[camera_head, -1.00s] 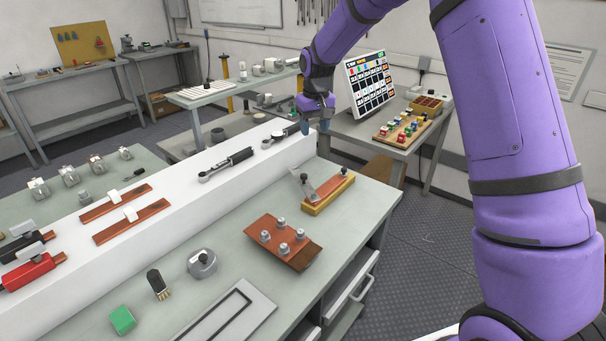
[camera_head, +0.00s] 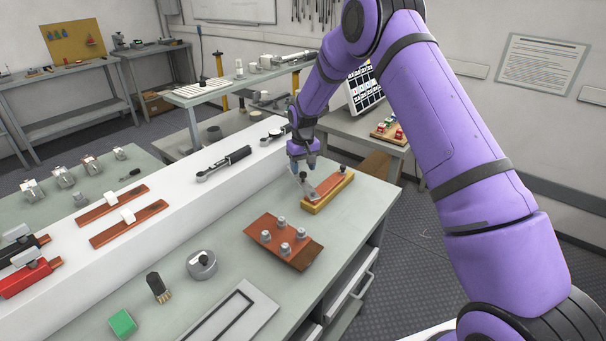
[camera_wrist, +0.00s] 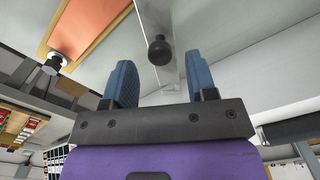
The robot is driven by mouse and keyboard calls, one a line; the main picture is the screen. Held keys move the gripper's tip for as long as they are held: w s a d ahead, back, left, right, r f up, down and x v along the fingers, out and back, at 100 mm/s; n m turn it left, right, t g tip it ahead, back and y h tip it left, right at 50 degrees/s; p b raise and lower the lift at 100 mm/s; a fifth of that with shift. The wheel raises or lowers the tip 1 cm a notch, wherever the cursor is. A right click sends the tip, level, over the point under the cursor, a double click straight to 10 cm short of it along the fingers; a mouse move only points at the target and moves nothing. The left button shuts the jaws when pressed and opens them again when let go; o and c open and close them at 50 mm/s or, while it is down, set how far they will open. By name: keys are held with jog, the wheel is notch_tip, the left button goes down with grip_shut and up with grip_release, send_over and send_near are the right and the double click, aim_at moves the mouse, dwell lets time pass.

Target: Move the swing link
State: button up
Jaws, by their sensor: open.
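The swing link (camera_head: 307,188) is a grey metal strip with a black knob, set at the left end of a copper-topped yellow base (camera_head: 318,206). In the wrist view the link (camera_wrist: 167,68) shows as a pale strip with its round black knob (camera_wrist: 159,49) standing out, and the base (camera_wrist: 85,28) lies at upper left. My gripper (camera_head: 302,165) hangs just above the link's knob end. In the wrist view my gripper (camera_wrist: 162,80) is open, with the knob in line with the gap between the blue fingers. I see no clear contact.
A copper plate with several metal posts (camera_head: 284,241) lies in front of the base. A round grey weight (camera_head: 201,264) and a green block (camera_head: 122,323) are further left. A white raised ledge (camera_head: 180,215) runs behind. The bench's right edge is close to the base.

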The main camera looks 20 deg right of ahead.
aim_at(303, 173)
jog(key=shift+f, duration=1.6)
grip_shut()
